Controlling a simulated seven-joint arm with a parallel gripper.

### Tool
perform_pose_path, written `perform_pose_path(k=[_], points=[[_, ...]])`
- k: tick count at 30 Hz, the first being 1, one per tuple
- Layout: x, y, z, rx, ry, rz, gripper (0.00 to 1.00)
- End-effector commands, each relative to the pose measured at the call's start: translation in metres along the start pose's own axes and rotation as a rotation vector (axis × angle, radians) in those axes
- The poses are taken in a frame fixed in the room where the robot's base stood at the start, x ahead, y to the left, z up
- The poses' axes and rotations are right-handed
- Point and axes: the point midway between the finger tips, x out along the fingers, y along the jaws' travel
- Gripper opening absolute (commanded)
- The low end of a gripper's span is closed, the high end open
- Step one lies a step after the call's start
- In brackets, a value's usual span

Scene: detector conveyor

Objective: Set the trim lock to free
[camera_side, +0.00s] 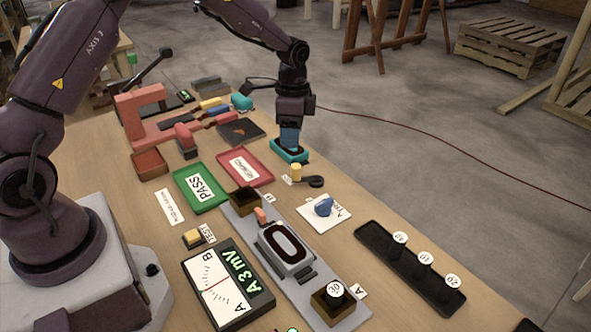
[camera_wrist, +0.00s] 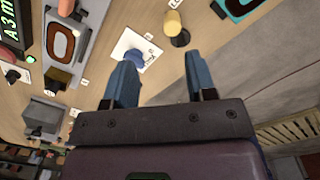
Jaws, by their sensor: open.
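A blue knob (camera_side: 324,207) sits on a white plate (camera_side: 341,216) with small markings I cannot read; the knob also shows in the wrist view (camera_wrist: 136,58). A yellow post (camera_side: 296,172) with a dark round lever-like part (camera_side: 316,181) stands behind it, beside a small label; the post also shows in the wrist view (camera_wrist: 173,23). I cannot read which control is named the trim lock.
A black rack (camera_side: 374,242) holds round numbered pieces. A meter (camera_side: 228,285), green PASS tray (camera_side: 183,178) and red tray (camera_side: 268,179) lie left. Bare wood surrounds the white plate.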

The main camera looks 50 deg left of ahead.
Motion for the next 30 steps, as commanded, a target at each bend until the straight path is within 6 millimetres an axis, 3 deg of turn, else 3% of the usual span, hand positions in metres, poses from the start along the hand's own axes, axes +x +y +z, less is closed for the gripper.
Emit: perform_pose_path(k=[3,10,24,30], points=[[-0.014,-0.013,-0.008,0.119,0.020,-0.046,0.51],[-0.001,-0.012,-0.007,0.183,0.013,-0.042,0.51],[0.090,-0.015,-0.009,0.180,0.013,-0.042,0.51],[0.111,-0.017,-0.009,0.178,0.014,-0.044,0.51]])
